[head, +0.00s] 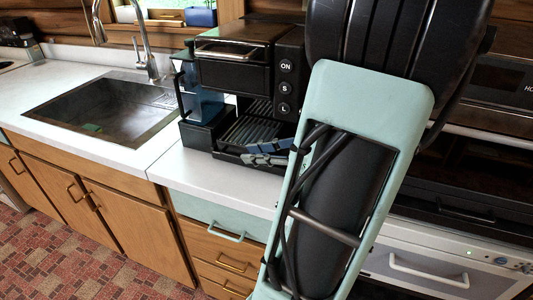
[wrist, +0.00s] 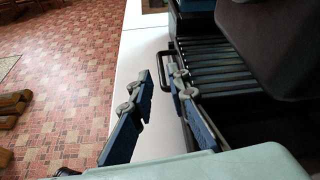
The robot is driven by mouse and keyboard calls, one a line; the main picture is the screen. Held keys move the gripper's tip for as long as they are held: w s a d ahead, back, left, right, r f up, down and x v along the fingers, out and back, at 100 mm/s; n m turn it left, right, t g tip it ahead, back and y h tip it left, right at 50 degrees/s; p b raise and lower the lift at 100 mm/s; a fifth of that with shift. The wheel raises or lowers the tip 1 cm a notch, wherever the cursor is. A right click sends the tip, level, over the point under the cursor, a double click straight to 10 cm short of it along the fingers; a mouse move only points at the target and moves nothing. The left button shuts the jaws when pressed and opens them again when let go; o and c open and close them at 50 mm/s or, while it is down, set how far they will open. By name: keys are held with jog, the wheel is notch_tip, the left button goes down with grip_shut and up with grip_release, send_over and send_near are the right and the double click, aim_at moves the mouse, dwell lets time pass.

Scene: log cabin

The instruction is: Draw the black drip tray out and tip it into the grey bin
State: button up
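The black drip tray (head: 249,133) sits low in the front of the black coffee machine (head: 236,70), under its spout. In the wrist view its slatted top (wrist: 215,62) and a dark loop handle (wrist: 186,96) at its front edge show. My gripper (head: 266,153) is at the tray's front, just above the counter. In the wrist view my gripper (wrist: 160,74) has its two blue fingers apart, with the handle close to the right finger. I cannot tell whether they touch. Nothing is held. The grey bin is not in view.
A sink (head: 98,110) with a tall tap (head: 148,60) is left of the machine. A blue water tank (head: 187,88) stands at the machine's left side. White counter (head: 190,172) is clear in front. An oven (head: 430,265) is at right, partly behind my arm.

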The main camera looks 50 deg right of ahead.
aim_at(232, 155)
jog(key=b+x, duration=0.1)
jog(key=x, duration=0.6)
jog(key=shift+w, duration=0.1)
grip_shut()
